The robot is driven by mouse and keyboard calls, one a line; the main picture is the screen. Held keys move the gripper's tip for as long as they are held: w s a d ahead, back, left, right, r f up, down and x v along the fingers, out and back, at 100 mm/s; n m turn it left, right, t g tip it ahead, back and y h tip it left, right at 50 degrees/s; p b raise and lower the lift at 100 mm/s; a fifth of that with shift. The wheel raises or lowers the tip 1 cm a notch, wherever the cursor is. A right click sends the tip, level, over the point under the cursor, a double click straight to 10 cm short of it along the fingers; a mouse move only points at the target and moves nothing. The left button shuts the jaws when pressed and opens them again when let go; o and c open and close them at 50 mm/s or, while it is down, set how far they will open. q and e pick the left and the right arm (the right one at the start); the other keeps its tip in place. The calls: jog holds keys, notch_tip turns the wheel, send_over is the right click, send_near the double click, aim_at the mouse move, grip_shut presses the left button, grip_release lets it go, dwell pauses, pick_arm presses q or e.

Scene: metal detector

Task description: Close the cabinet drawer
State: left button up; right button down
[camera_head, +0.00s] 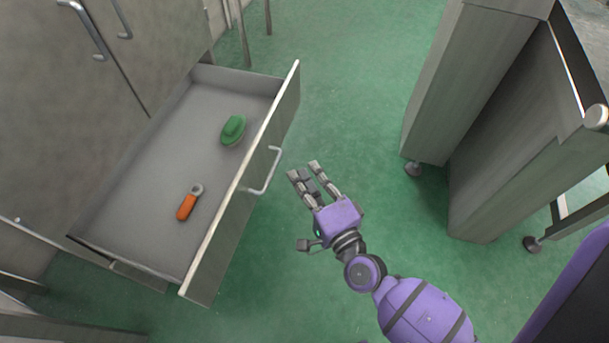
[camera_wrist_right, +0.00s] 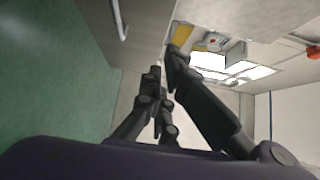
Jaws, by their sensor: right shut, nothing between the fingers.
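The grey cabinet drawer (camera_head: 120,185) stands pulled out at the left of the head view. Its front panel (camera_head: 225,238) faces right and carries a pale bar handle (camera_head: 266,172). The handle also shows at the top of the right wrist view (camera_wrist_right: 119,20). A green hat-like item (camera_head: 233,129) and an orange-handled tool (camera_head: 188,203) lie in the drawer. My right gripper (camera_head: 305,170) is just right of the handle, apart from it in the head view, with nothing between its fingers. It is shut. My left gripper is not in view.
The grey cabinet (camera_head: 60,120) with upright handles stands behind the drawer.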

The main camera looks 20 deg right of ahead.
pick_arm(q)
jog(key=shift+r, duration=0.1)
pick_arm(e)
jog(key=w+a, duration=0.4)
jog(key=w, duration=0.5)
jog(key=shift+a, duration=0.2)
